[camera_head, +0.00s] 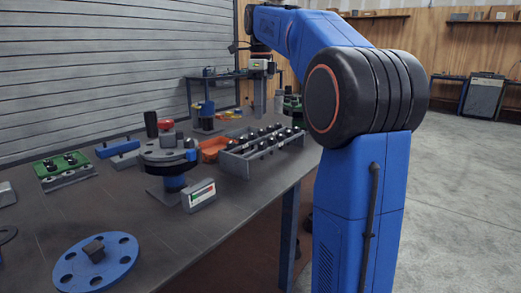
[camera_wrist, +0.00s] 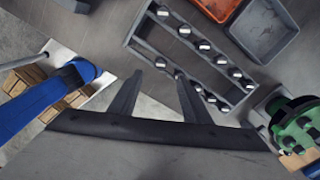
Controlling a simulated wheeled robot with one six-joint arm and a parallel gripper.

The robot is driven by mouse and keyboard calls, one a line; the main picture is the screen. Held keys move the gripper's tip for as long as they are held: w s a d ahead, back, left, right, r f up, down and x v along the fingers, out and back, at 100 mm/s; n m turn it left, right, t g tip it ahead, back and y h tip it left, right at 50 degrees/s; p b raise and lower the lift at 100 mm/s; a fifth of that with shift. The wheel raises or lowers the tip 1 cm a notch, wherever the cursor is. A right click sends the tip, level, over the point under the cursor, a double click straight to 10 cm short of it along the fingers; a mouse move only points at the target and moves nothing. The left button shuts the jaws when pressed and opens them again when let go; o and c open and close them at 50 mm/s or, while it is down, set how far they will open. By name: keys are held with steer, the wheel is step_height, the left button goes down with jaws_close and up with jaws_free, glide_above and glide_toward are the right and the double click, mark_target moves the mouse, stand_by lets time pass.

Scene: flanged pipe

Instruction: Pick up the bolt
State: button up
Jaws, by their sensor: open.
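Several dark bolts with shiny heads stand in rows in a grey rack; one bolt (camera_wrist: 203,45) shows near the middle of the far row in the wrist view, and bolts (camera_head: 262,145) also show in the head view. The rack (camera_head: 234,164) sits near the table's right edge; it also shows in the wrist view (camera_wrist: 136,41). My gripper (camera_wrist: 157,75) is open and empty. Its fingertips point toward the rack's near row in the wrist view, apparently above it; the height gap is hard to judge. I cannot tell which bolt is meant.
An orange tray (camera_wrist: 219,7) and a grey tray (camera_wrist: 263,28) lie beside the rack. A green flanged part (camera_wrist: 296,124) is at the right of the wrist view.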

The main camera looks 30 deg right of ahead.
mark_target(261, 143)
step_height(261, 143, down, 11)
steer(key=shift+w+r, duration=0.1)
jaws_close()
stand_by(0.6)
